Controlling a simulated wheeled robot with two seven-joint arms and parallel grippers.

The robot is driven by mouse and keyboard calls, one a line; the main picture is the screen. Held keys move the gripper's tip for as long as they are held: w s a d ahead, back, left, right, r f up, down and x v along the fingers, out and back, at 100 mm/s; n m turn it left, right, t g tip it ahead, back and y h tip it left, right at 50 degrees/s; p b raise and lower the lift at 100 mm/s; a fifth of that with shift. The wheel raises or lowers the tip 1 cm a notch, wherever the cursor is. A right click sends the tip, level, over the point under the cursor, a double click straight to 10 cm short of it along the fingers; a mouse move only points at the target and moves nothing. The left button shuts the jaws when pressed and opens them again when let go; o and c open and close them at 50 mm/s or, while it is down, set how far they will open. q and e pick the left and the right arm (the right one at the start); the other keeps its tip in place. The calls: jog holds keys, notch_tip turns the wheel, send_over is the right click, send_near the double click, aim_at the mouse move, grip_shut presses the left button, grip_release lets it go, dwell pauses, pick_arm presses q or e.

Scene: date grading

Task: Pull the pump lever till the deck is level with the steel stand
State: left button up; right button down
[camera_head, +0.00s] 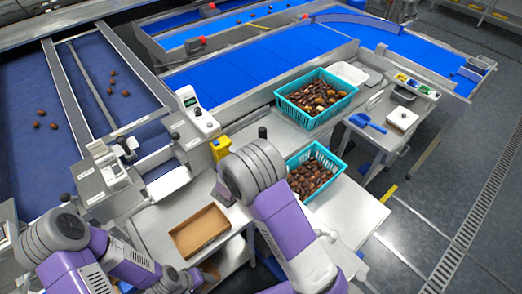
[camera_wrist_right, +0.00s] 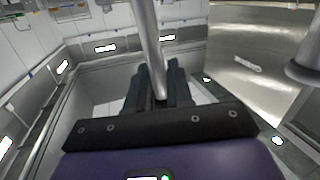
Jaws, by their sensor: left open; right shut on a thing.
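In the right wrist view my right gripper (camera_wrist_right: 155,85) is shut on a bare steel rod, the pump lever (camera_wrist_right: 148,35), which rises between its dark fingers. In the head view my right arm hides that gripper and most of the lever. A steel surface (camera_head: 358,212) at centre right bears a teal crate (camera_head: 338,160) of dates; it looks like the deck. A steel worktop (camera_head: 283,143) behind it, with another teal crate (camera_head: 350,88), may be the stand. I cannot tell whether the two are level. My left gripper (camera_head: 208,271) is open, low by the worktop's front, partly hidden.
A cardboard tray (camera_head: 200,231) lies on the worktop at my left. A side table with a blue scoop (camera_head: 367,123) and a white-topped device (camera_head: 402,119) stands at the right. Blue conveyors run behind. The floor (camera_head: 440,190) at the right is clear.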

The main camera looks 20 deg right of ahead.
jog(key=shift+s+d+f+m+t+b, duration=0.15)
jog(key=shift+s+m+b, duration=0.15)
jog(key=shift+s+b, duration=0.25)
jog(key=shift+s+d+f+m+t+b, duration=0.15)
jog(key=shift+s+m+b, duration=0.15)
jog(key=shift+b, duration=0.45)
jog(key=shift+s+r+m+b, duration=0.3)
jog(key=shift+s+r+m, duration=0.05)
jog(key=shift+s+m, duration=0.05)
